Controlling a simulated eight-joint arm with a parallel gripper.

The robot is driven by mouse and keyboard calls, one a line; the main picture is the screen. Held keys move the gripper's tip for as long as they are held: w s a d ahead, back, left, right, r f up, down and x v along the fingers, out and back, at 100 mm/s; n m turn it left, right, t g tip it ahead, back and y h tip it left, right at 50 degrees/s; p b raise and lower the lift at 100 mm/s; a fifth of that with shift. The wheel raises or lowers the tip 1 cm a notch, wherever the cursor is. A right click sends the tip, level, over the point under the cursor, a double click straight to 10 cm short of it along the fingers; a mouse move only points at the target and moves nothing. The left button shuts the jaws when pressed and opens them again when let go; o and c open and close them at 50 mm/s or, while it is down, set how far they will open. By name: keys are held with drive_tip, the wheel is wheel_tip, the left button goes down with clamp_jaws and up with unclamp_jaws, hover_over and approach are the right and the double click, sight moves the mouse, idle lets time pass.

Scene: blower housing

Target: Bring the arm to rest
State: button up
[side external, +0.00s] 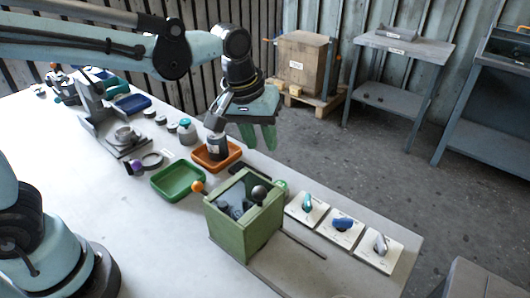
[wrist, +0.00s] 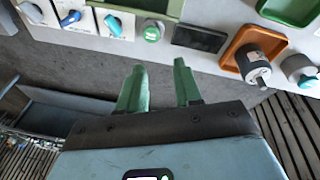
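My gripper (side external: 259,148) hangs in the air past the far edge of the workbench (side external: 170,240), its green fingers pointing down. In the wrist view my gripper (wrist: 158,66) shows two green fingers standing apart with nothing between them, so it is open and empty. The green blower housing (side external: 232,232), an open-topped box with dark parts inside, stands on the bench below and nearer the camera. Its edge also shows at the top of the wrist view (wrist: 150,5). My gripper touches nothing that I can see.
An orange tray (side external: 233,148) with a dark cylinder, a green tray (side external: 178,195) and three switch plates (side external: 341,226) are on the bench. A black flat pad (wrist: 200,38) and a green button (wrist: 152,31) lie near its edge.

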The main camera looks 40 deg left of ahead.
drive_tip(key=s+a+m+t, duration=0.4)
drive_tip(key=s+a, duration=0.6)
drive_tip(key=shift+a+f+y, duration=0.3)
drive_tip(key=shift+a+y, duration=0.1)
idle(0.4)
